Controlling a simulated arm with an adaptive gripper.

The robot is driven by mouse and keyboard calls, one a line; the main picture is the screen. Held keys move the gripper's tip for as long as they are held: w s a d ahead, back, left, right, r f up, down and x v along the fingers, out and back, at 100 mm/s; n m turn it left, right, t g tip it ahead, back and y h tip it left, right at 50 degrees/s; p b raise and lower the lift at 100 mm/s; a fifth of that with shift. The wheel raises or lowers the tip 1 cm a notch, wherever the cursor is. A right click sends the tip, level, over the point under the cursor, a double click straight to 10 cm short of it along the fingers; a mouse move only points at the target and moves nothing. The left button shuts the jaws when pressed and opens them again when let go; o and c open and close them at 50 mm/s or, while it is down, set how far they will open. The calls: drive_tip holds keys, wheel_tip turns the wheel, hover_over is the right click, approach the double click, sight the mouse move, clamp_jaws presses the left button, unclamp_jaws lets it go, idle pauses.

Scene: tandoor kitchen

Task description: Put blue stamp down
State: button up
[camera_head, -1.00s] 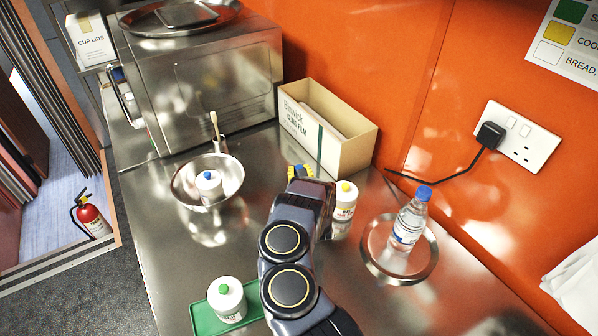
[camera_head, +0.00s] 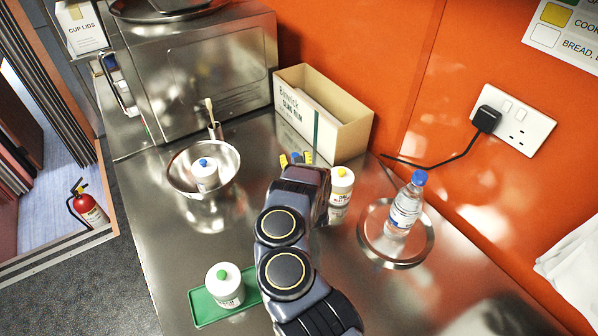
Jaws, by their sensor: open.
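My gripper (camera_head: 296,161) is at the back middle of the steel counter, in front of the open box. Its yellow fingertips show apart, just beyond the dark wrist, so it is open. A small blue thing (camera_head: 296,157) shows between the fingertips. It may be the blue stamp, but most of it is hidden by my wrist. I cannot tell whether the fingers touch it or whether it rests on the counter.
A yellow-capped tub (camera_head: 341,186) stands close right of my wrist. A water bottle (camera_head: 404,208) stands on a round steel plate (camera_head: 367,245). A steel bowl (camera_head: 233,163) holds a blue-capped tub (camera_head: 205,175). A green tray (camera_head: 207,312) holds a green-capped tub (camera_head: 226,288). The cardboard box (camera_head: 345,139) stands behind.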

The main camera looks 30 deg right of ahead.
drive_tip(key=v, duration=1.1)
drive_tip(key=shift+s+f, duration=0.15)
drive_tip(key=shift+a, duration=0.15)
drive_tip(key=w+a+r+n+t+y, duration=0.35)
drive_tip(key=a+r+y, duration=0.35)
drive_tip(key=a+r, duration=0.3)
drive_tip(key=w+a+r+n+t+y, duration=0.2)
drive_tip(key=w+a+r+n+y, duration=0.3)
drive_tip(key=a+r, duration=0.45)
drive_tip(key=s+a+r+n+g+y, duration=1.1)
drive_tip(key=a+r+n+g+y, duration=0.2)
drive_tip(key=a+r+n+y, duration=0.3)
drive_tip(key=s+a+f+n+g+h, duration=0.1)
drive_tip(key=s+a+n+g+h, duration=0.2)
drive_tip(key=s+n+g, duration=0.45)
drive_tip(key=s+a+n+g+h, duration=0.3)
drive_tip(key=s+n+g, duration=0.35)
drive_tip(key=s, duration=0.65)
drive_tip(key=s+d+f+n+h, duration=0.2)
drive_tip(key=s+d+f+h, duration=0.4)
drive_tip(key=s+d+h, duration=0.25)
drive_tip(key=d+f+t+h, duration=0.1)
drive_tip(key=d+t+h, duration=0.2)
drive_tip(key=d+h, duration=0.3)
drive_tip(key=d, duration=0.5)
drive_tip(key=shift+d+h, duration=0.2)
drive_tip(key=shift+h, duration=0.15)
drive_tip(key=shift+s+f, duration=0.1)
drive_tip(key=shift+f, duration=0.05)
